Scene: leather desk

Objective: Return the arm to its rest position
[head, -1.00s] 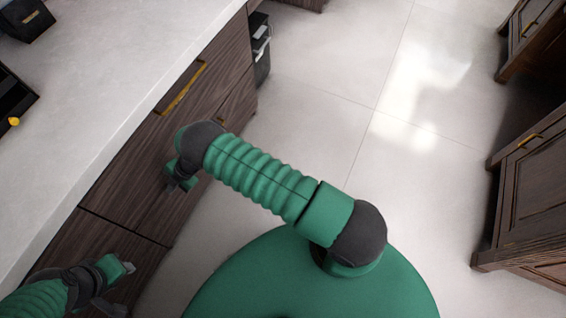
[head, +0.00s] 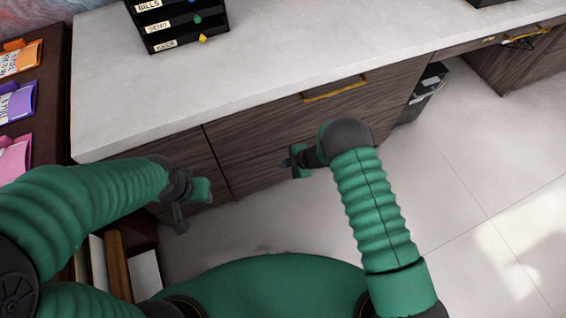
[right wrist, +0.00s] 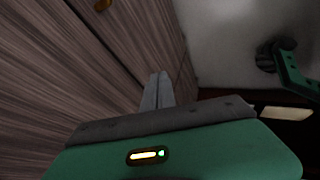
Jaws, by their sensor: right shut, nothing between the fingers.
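My right arm (head: 372,205) reaches up from the lower right in the head view, in front of the drawer fronts. My right gripper (head: 285,162) points left at its end. In the right wrist view its fingers (right wrist: 157,90) are together and empty beside the wood front. My left arm (head: 85,205) comes in from the left. My left gripper (head: 181,222) hangs below the worktop edge, left of the right gripper and apart from it; its finger gap is not clear.
A pale worktop (head: 270,75) sits above dark wood drawers (head: 260,130) with a brass handle (head: 335,89). A black tray rack (head: 178,28) stands on it. Coloured folders (head: 15,103) are at the left. A dark bin (head: 425,92) stands right of the drawers. Open floor (head: 480,180) lies right.

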